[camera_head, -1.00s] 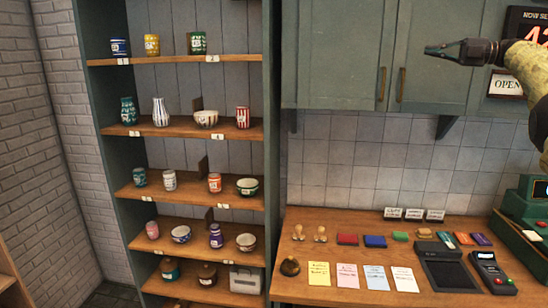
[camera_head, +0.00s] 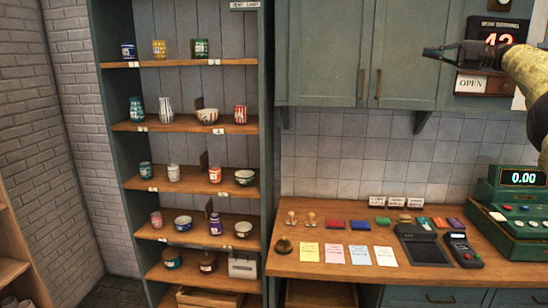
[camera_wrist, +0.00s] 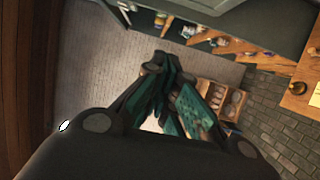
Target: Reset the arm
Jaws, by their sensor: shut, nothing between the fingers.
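My gripper (camera_head: 432,53) is at the upper right in the head view, raised in front of the green wall cabinet and pointing left. Its fingers are together with nothing between them. In the wrist view my gripper (camera_wrist: 162,70) shows its dark and teal fingers closed in the middle of the picture. My arm comes in from the right edge of the head view. The gripper is well above the counter and apart from everything on it.
A shelf unit (camera_head: 190,127) with several pots and cups stands at the left. The wooden counter (camera_head: 300,266) holds stamps, coloured pads, paper notes (camera_head: 334,254), a card terminal (camera_head: 463,249) and a green cash register (camera_head: 512,214). The brick wall (camera_head: 60,130) is at far left.

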